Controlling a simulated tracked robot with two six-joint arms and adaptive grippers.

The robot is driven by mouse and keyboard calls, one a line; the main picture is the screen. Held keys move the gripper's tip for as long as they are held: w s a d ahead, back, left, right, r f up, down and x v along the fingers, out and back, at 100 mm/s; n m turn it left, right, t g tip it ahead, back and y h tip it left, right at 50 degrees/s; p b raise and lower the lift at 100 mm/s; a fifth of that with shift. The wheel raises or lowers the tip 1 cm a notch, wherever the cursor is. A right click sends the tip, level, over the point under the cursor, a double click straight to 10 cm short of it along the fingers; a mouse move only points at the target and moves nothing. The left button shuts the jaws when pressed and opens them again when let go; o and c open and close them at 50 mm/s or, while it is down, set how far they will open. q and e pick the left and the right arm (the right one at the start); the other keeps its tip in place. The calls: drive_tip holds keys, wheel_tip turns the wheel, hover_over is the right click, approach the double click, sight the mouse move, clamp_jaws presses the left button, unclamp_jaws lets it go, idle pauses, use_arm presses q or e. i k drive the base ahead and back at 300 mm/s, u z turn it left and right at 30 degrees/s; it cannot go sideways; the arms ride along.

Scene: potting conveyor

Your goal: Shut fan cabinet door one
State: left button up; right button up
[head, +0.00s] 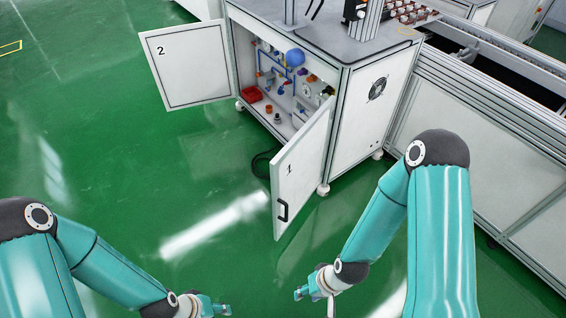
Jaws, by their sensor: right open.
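The fan cabinet (365,120) stands ahead with a round fan grille on its right side. Door one (301,175), a white panel marked 1 with a dark handle (283,211), stands swung open toward me. Door two (187,65), marked 2, is also open, to the left. My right gripper (300,294) is open and empty, low in the picture, below door one and apart from its handle. My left gripper (226,308) is at the bottom edge, apart from the doors; its fingers are too small to judge.
Inside the cabinet are blue pipes, a blue ball (295,57), a red box (251,94) and small fittings. A conveyor (500,130) runs along the right. The green floor (110,150) is clear on the left.

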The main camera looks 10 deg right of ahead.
sight(297, 171)
drive_tip(key=z, duration=0.15)
drive_tip(key=i, duration=0.9)
drive_tip(key=z, duration=0.6)
drive_tip(key=k, duration=0.5)
drive_tip(key=z, duration=0.35)
drive_tip(key=i, duration=0.45)
drive_tip(key=z, duration=0.35)
